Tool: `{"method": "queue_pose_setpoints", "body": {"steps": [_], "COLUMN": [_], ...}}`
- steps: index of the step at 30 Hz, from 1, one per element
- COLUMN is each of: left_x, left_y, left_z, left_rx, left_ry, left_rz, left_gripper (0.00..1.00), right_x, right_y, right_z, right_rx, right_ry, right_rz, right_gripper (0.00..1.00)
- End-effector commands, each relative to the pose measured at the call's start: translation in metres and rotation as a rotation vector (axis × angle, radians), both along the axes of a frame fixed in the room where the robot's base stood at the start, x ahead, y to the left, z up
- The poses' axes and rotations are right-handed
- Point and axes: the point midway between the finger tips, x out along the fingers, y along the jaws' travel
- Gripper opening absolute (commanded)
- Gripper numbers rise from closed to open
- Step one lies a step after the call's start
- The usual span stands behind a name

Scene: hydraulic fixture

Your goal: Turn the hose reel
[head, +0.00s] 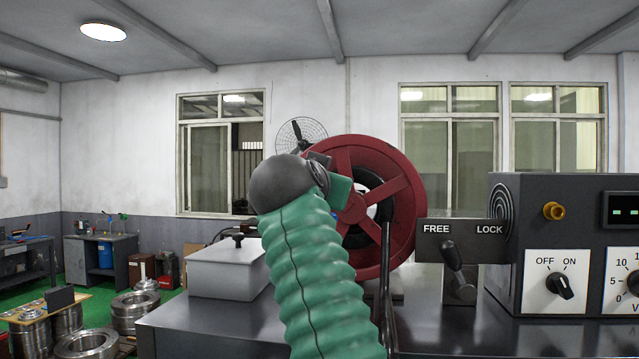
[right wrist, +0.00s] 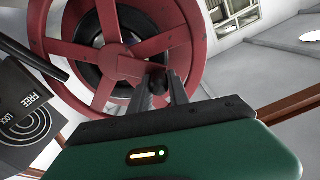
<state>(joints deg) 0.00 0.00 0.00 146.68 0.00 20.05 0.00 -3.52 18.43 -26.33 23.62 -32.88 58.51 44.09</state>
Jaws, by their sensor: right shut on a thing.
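In the right wrist view, my right gripper (right wrist: 157,86) is shut on a small dark handle knob (right wrist: 156,74) at the reel's face. In the head view its fingertips are hidden behind the arm. My left gripper is not in view.
A FREE/LOCK plate (head: 463,240) with a black lever (head: 453,256) leaning left, toward FREE, stands right of the reel. A grey control box (head: 530,225) with knobs is farther right. A pale lidded box (head: 228,272) sits on the bench at left.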

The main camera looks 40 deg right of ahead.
Motion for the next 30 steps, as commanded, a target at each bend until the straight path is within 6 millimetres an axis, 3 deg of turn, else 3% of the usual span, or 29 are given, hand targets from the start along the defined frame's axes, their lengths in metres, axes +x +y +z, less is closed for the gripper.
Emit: {"method": "queue_pose_setpoints", "body": {"steps": [27, 28, 30], "left_x": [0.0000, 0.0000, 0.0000], "left_y": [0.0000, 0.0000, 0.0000], "left_z": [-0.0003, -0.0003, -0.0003], "left_rx": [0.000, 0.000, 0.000], "left_ry": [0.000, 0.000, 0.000], "left_rz": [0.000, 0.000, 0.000], "left_gripper": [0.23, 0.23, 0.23], "right_x": [0.0001, 0.0001, 0.0002], "right_y": [-0.0008, -0.0008, -0.0008], "right_z": [-0.0023, -0.0023, -0.0021], "right_rx": [0.003, 0.003, 0.002], "right_ry": [0.006, 0.005, 0.005], "right_rz": [-0.003, -0.002, -0.003], "right_gripper": [0.00, 0.24, 0.34]}}
